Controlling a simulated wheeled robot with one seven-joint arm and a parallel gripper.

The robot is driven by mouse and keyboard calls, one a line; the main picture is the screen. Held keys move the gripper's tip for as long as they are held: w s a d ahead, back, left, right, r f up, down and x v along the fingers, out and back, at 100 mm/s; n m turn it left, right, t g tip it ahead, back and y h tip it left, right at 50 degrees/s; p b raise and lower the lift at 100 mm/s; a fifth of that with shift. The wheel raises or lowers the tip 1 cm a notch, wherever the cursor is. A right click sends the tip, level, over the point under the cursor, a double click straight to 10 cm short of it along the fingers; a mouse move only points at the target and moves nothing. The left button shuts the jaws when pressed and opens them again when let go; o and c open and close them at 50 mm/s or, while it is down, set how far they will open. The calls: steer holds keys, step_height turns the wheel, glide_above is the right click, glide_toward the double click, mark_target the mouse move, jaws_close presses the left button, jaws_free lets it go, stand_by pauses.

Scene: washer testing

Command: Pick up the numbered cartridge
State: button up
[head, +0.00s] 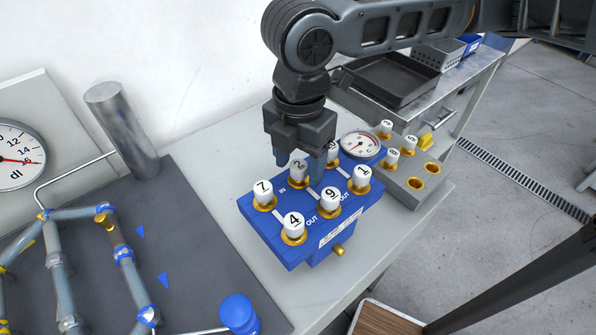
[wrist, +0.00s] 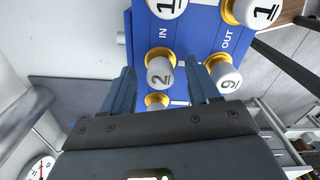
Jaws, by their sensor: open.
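A blue block (head: 273,227) on the bench holds several white numbered cartridges in gold collars. The cartridge marked 2 (head: 299,168) stands upright in the back row; the wrist view also shows it (wrist: 160,72). My gripper (head: 298,163) is open above the block, its blue fingers on either side of the 2 cartridge. In the wrist view the fingers (wrist: 162,88) flank it with visible gaps. Cartridges 7 (head: 263,192), 4 (head: 293,224), 9 (head: 329,199) and 1 (head: 361,177) stand nearby. The cartridge behind my right finger is partly hidden.
A grey holder (head: 407,194) at the right has more numbered cartridges and empty gold sockets (head: 416,184). A round dial gauge (head: 360,145) sits behind the block. A metal cylinder (head: 122,130) and pipework (head: 125,262) are at the left. A black tray (head: 390,80) lies behind.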

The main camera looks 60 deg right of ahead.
steer(key=shift+f, duration=0.65)
steer(key=shift+c, duration=0.4)
jaws_close()
